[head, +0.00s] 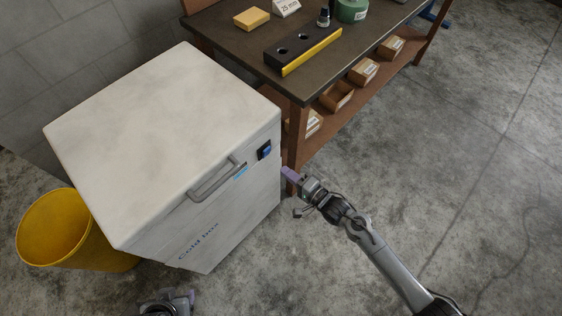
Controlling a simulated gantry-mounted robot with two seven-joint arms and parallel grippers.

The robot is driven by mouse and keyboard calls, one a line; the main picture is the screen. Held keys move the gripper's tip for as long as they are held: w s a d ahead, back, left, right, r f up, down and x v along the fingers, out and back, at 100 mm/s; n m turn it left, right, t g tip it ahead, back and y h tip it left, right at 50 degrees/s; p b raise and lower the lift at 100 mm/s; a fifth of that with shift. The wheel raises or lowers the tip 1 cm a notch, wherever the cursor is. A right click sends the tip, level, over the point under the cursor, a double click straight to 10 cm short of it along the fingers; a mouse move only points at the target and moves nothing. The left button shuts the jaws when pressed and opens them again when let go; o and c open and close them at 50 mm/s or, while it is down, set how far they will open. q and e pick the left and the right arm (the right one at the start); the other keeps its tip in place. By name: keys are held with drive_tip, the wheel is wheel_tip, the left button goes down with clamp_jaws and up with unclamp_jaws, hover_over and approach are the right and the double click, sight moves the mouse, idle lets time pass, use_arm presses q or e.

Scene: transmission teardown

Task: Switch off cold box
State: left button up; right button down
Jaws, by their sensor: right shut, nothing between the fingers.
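The cold box (165,130) is a large white chest with its lid closed, left of centre. Its front bears a grey bar handle (215,180), a small blue label and the words "Cold box". A dark switch with a blue rocker (264,151) sits at the upper right of the front face; I cannot tell its position. My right gripper (290,174) is shut and empty, with purple fingertips just right of and below the switch in the picture, apart from it. My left gripper (190,297) shows only partly at the bottom edge, below the box; its jaws are unclear.
A workbench (225,40) stands behind the box, carrying a black block with holes (300,50), a yellow sponge (252,19) and a green roll (352,10). Cardboard bins (337,95) line its lower shelf. A yellow bucket (60,230) stands left. Concrete floor at right is clear.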

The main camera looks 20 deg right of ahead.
drive_tip(key=s+d+f+p, duration=0.1)
drive_tip(key=s+d, duration=0.2)
drive_tip(key=s, duration=0.3)
drive_tip(key=shift+s+d+f, duration=0.15)
drive_tip(key=shift+s+d, duration=0.05)
drive_tip(key=shift+p, duration=0.3)
